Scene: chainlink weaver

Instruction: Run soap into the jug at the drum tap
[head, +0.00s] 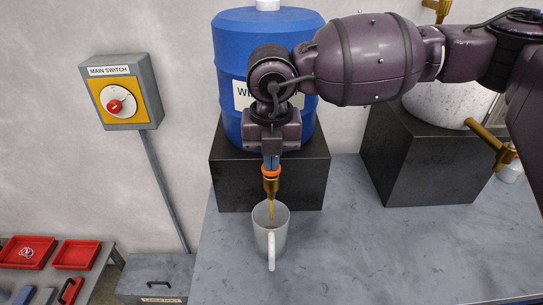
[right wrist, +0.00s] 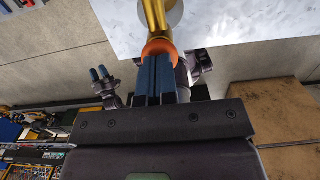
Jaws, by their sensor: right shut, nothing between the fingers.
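The blue drum (head: 232,60) stands on a black block, its label partly hidden by my arm. Its brass tap (head: 271,186) has an orange ring (head: 271,171) on top. A thin golden stream (head: 270,209) runs from the spout into the pale jug (head: 271,240) below, which stands upright with its handle towards me. Some golden-brown liquid shows inside. My right gripper (head: 271,161) is shut and empty, its blue fingertips at the orange ring; they also show in the right wrist view (right wrist: 160,75). My left gripper (right wrist: 99,72) is small in the right wrist view, away from the tap.
A second black block (head: 425,165) at right bears a white drum (head: 445,105) with a brass tap (head: 490,142). The grey bench (head: 370,255) is clear right of the jug. A main switch box (head: 120,92) hangs on the wall; red trays (head: 75,255) lie lower left.

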